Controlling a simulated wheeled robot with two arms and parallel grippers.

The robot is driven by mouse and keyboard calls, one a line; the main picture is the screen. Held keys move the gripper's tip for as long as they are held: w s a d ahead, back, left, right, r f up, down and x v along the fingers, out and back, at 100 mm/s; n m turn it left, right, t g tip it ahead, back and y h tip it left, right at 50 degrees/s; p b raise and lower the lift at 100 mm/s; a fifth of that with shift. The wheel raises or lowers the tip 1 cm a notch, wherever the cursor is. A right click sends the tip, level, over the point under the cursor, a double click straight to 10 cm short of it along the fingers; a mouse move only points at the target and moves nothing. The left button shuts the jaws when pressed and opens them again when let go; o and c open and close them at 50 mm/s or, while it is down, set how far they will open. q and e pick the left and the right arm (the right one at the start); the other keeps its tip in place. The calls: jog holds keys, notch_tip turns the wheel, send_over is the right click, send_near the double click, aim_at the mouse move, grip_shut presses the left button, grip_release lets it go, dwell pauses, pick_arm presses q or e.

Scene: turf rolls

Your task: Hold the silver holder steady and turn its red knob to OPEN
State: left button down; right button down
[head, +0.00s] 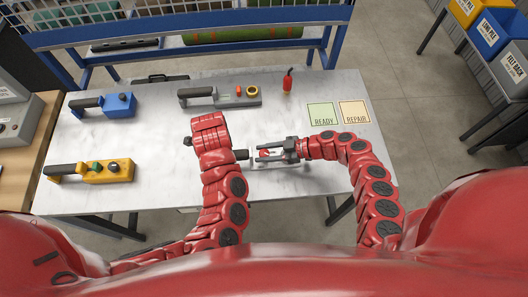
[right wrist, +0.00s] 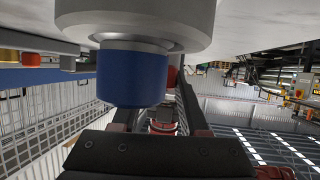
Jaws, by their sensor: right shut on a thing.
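The silver holder (head: 282,164) lies on the table in front of me, largely hidden by my arms. A dark bar end (head: 241,155) sticks out to its left, by my left arm. The red knob (head: 265,153) shows between the fingers of my right gripper (head: 268,153), which reaches in from the right and is shut on it. In the right wrist view a blue cylinder on a silver round body fills the near middle. A red piece (right wrist: 172,77) shows behind it, by a dark finger. My left arm bends down over the bar; its jaws are hidden.
A blue holder (head: 120,105), a yellow holder (head: 95,171) and a grey holder (head: 226,97) lie on the metal table (head: 150,145). A red object (head: 287,84) stands at the back. READY (head: 322,111) and REPAIR (head: 354,110) patches lie at the right.

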jog(key=shift+s+g, duration=0.15)
jog(key=shift+g, duration=0.15)
jog(key=c, duration=0.7)
grip_release()
jog(key=v, duration=1.2)
jog(key=shift+d+f, duration=0.1)
